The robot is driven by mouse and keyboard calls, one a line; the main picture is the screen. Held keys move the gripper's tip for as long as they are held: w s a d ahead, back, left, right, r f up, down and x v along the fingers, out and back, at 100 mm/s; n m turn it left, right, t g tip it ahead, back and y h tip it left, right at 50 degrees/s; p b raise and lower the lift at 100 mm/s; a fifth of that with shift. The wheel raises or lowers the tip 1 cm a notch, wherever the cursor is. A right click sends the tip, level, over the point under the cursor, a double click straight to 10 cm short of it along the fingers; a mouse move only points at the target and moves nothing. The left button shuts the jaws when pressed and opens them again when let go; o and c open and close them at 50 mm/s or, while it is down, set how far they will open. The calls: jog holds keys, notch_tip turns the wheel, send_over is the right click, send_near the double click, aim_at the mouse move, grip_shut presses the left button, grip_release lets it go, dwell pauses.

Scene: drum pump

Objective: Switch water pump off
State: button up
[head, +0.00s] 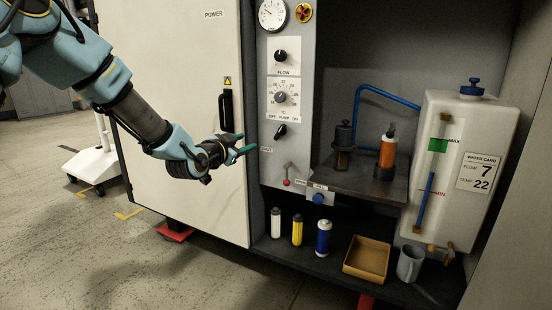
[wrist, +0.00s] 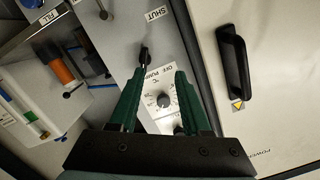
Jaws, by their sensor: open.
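The pump switch (head: 280,131) is a small black knob on the grey control panel (head: 269,165), just under the label "OFF PUMP ON" (head: 283,118). In the head view its handle leans to the upper right, the ON side. In the wrist view the pump switch (wrist: 144,56) shows beyond the fingertips, nearer the left finger. My gripper (head: 247,148) is open and empty, left of and a little below the switch, in front of the cabinet door's edge. In the wrist view my gripper (wrist: 160,76) has its two green fingers apart, with the label between and beyond them.
Above the switch are a temperature dial (head: 280,97) and a flow knob (head: 281,56). A red-tipped lever (head: 287,181) sits below. The white door (head: 190,110) with a black handle (head: 226,110) stands left. A white tank (head: 460,160) and bottles stand right and below.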

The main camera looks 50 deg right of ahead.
aim_at(278, 133)
jog(key=shift+m+g+h, duration=0.3)
jog(key=shift+m+h, duration=0.2)
jog(key=shift+h, duration=0.3)
jog(key=d, duration=0.4)
jog(key=d+b, duration=0.1)
jog(key=d, duration=0.4)
jog(key=d+b, duration=0.1)
jog(key=d, duration=0.3)
jog(key=shift+s+d+f, duration=0.25)
jog(key=shift+d+f, duration=0.05)
jog(key=shift+d, duration=0.05)
grip_shut()
